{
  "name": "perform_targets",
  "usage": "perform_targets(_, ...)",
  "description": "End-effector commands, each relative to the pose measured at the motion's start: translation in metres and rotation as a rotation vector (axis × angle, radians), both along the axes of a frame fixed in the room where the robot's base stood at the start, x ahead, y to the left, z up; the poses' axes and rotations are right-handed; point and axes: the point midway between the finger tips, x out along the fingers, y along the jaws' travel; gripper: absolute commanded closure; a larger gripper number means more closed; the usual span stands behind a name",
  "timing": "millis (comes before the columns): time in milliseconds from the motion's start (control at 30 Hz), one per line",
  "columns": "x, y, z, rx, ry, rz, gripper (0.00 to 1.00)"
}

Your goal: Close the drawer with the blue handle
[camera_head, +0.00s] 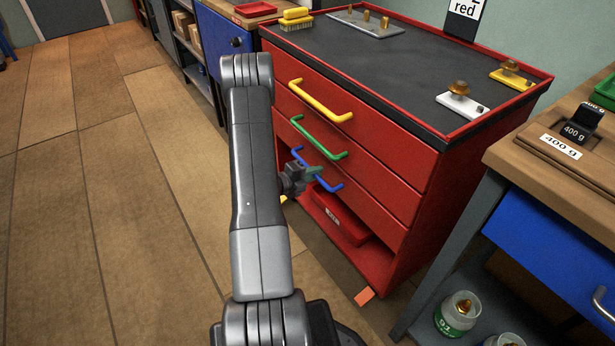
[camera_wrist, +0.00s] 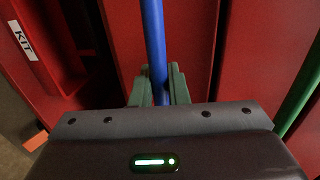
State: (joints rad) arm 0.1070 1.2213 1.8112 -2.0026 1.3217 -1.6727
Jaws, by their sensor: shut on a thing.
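The red cabinet (camera_head: 395,155) has a yellow handle (camera_head: 320,102), a green handle (camera_head: 319,139) and a blue handle (camera_head: 328,185) on its front, from top to bottom. The drawer with the blue handle (camera_head: 370,203) is the lowest of these; its face looks flush or nearly flush with the front, and I cannot tell if a small gap is left. My gripper (camera_head: 312,173) is at the blue handle. In the wrist view its green fingers (camera_wrist: 158,88) are shut around the blue bar (camera_wrist: 154,40). My arm hides part of the cabinet's left side.
An open shelf below the drawer holds a red box (camera_head: 340,220) marked KIT. A wooden-topped bench (camera_head: 535,160) with a blue drawer stands at the right. The wooden floor (camera_head: 110,190) at the left is clear.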

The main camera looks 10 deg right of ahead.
Motion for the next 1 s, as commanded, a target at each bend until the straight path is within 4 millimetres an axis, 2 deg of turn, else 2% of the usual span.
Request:
perform_targets(433,0.0033,-0.0076,0.0004,-0.001,-0.003,0.0,1.0)
perform_targets(467,0.0034,-0.0078,0.0005,-0.001,-0.003,-0.001,0.8)
perform_targets(533,0.0033,-0.0077,0.0006,-0.001,-0.003,-0.001,0.67)
perform_targets(1000,0.0024,-0.0065,0.0003,-0.001,-0.001,0.001,0.67)
